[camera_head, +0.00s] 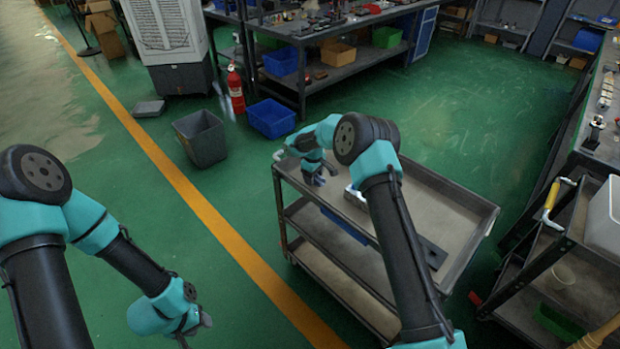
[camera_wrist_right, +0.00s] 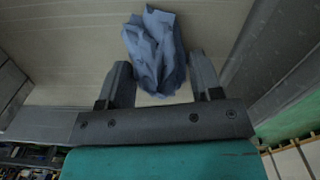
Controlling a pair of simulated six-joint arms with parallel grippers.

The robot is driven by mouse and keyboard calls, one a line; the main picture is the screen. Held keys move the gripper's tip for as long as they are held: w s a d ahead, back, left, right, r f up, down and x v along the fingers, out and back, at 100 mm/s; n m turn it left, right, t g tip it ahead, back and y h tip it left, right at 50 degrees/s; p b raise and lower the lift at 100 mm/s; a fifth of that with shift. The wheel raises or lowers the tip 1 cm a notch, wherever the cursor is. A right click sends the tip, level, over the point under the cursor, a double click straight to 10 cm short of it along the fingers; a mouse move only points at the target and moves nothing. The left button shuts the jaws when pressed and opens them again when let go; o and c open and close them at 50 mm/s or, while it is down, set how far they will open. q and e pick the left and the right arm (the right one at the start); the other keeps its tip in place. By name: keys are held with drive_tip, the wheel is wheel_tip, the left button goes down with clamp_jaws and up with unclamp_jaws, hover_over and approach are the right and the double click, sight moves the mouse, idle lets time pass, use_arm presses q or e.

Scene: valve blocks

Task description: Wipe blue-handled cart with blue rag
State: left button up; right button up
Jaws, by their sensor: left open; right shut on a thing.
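A grey three-tier cart (camera_head: 455,200) stands in the middle of the head view; its corner handle (camera_head: 280,155) looks pale there, and I cannot make out a blue colour. My right gripper (camera_head: 318,178) is low over the left end of the cart's top tray. In the right wrist view the right gripper (camera_wrist_right: 160,72) is shut on a crumpled blue rag (camera_wrist_right: 155,45), which lies against or just above the pale tray surface; I cannot tell if it touches. My left gripper (camera_head: 196,325) is open and empty over the green floor, left of the cart.
A dark flat piece (camera_head: 432,252) and a light grey block (camera_head: 355,196) are on the top tray, partly behind my right arm. A yellow-handled cart (camera_head: 552,200) stands close at right. A grey bin (camera_head: 200,138) and blue crate (camera_head: 271,118) are on the floor behind.

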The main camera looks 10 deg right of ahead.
drive_tip(key=shift+d, duration=0.1)
drive_tip(key=shift+w+d+f, duration=0.1)
drive_tip(key=shift+w+d, duration=0.45)
drive_tip(key=shift+d, duration=0.3)
drive_tip(key=shift+w+d+f, duration=0.1)
drive_tip(key=shift+w+d, duration=0.4)
drive_tip(key=shift+d, duration=0.35)
drive_tip(key=shift+w+a+f, duration=0.1)
drive_tip(key=shift+w+a, duration=0.45)
drive_tip(key=shift+w, duration=0.25)
drive_tip(key=shift+s+a+f, duration=0.1)
drive_tip(key=shift+s+a, duration=0.45)
drive_tip(key=shift+a, duration=0.25)
drive_tip(key=shift+s+a, duration=0.3)
drive_tip(key=shift+a, duration=0.2)
drive_tip(key=shift+s+a, duration=0.25)
drive_tip(key=shift+a, duration=0.2)
drive_tip(key=shift+a, duration=0.1)
